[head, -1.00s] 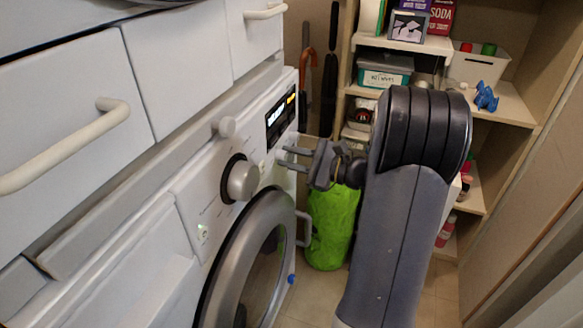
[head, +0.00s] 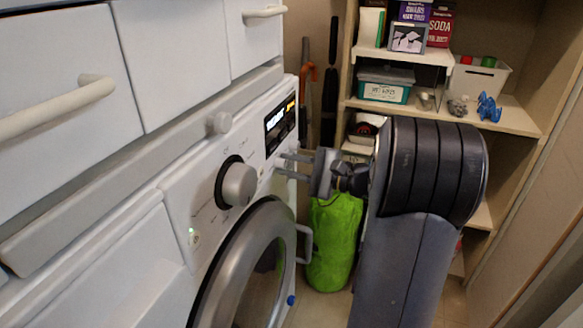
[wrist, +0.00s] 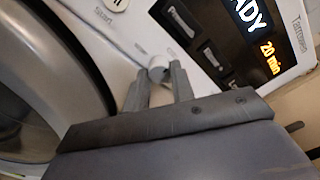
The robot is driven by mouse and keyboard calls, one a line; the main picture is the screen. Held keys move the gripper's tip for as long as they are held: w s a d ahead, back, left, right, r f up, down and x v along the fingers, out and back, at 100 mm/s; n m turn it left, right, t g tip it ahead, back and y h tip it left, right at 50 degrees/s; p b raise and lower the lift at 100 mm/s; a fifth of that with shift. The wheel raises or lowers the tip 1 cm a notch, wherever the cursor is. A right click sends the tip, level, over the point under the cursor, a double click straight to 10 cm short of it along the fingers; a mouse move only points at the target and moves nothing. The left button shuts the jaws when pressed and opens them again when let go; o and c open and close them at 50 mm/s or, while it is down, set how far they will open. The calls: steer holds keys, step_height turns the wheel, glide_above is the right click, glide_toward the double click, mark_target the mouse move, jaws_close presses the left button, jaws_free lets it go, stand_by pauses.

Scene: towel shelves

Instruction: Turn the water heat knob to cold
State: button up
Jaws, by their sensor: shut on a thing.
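A small white knob (wrist: 158,63) sits on the washer's front panel beside the lit display, in the wrist view. My gripper (wrist: 157,80) is shut on this small knob, with one finger on each side of it. I cannot read a heat label on either knob.
The washer's round door (head: 215,285) with its handle (head: 304,244) is below my gripper. The display (head: 281,125) is just above. White drawers (head: 165,60) overhang the washer. A green bag (head: 334,240) stands on the floor, and stocked shelves (head: 520,117) are behind.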

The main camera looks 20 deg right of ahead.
steer(key=o, duration=1)
steer(key=p+v, duration=0.2)
steer(key=v, duration=0.9)
steer(key=shift+a, duration=0.1)
steer(key=b+x, duration=0.2)
steer(key=x, duration=0.9)
